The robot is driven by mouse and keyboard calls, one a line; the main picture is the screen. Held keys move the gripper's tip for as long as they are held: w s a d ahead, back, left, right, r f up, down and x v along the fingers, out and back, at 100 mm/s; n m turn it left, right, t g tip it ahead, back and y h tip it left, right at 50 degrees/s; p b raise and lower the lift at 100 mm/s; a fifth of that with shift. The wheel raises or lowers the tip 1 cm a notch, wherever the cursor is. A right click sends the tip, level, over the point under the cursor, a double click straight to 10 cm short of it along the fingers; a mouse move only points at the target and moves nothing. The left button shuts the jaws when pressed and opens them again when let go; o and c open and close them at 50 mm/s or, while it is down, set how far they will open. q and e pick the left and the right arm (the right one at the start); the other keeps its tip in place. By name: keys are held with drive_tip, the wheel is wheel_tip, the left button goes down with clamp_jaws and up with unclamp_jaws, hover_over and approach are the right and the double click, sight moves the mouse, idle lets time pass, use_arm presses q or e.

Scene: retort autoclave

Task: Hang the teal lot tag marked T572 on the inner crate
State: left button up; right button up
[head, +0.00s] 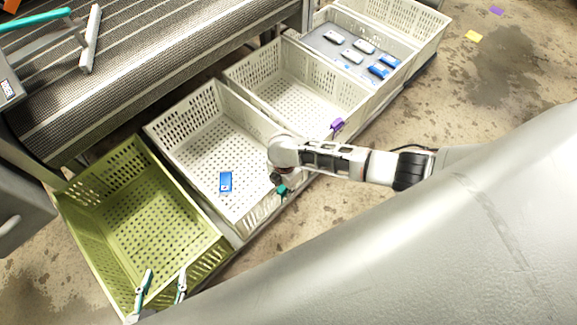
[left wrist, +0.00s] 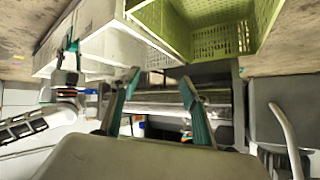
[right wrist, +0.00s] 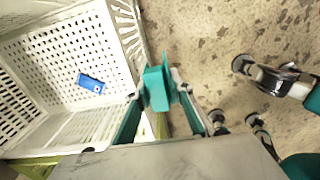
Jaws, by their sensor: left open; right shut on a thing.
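A teal tag (right wrist: 157,88) is between the fingers of my right gripper (right wrist: 160,108) in the right wrist view; no marking on it is readable. In the head view my right gripper (head: 281,188) is at the near outer wall of the white crate (head: 205,140) holding a blue item. The tag is close to that wall's rim; I cannot tell whether it touches or hooks over it. My left gripper (head: 164,284) is open and empty at the near end of the green crate (head: 95,235). Which crate is the inner one is not marked.
A blue item (head: 225,181) lies in the white crate. A purple tag (head: 337,125) is on the rim of the adjoining white crate (head: 262,72). Farther along, a grey tray (head: 320,40) holds several small devices. A conveyor (head: 150,60) runs behind. Purple and yellow pieces (head: 473,36) lie on the floor.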

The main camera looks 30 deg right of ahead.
drive_tip(key=shift+w+a+f+b, duration=0.25)
drive_tip(key=shift+w+b, duration=0.05)
drive_tip(key=shift+w, duration=0.2)
drive_tip(key=shift+w+a+f+b, duration=0.1)
drive_tip(key=shift+w+a+b, duration=0.15)
drive_tip(key=shift+w+b, duration=0.35)
drive_tip(key=shift+w+a+b, duration=0.25)
drive_tip(key=shift+w+b, duration=0.05)
drive_tip(key=shift+w, duration=0.55)
drive_tip(key=shift+w+a+f+b, duration=0.1)
drive_tip(key=shift+w+a+b, duration=0.15)
drive_tip(key=shift+w+b, duration=0.35)
use_arm(q)
drive_tip(key=shift+w+d, duration=0.25)
drive_tip(key=shift+d, duration=0.4)
use_arm(e)
drive_tip(key=shift+w+f, duration=0.15)
drive_tip(key=shift+f, duration=0.1)
use_arm(q)
drive_tip(key=shift+w+h, duration=0.15)
drive_tip(key=shift+h, duration=0.15)
drive_tip(key=shift+s, duration=0.2)
drive_tip(key=shift+w+r+p, duration=0.1)
drive_tip(key=shift+r+p, duration=0.1)
drive_tip(key=shift+p, duration=0.1)
drive_tip(key=shift+w+r, duration=0.2)
drive_tip(key=shift+w, duration=0.1)
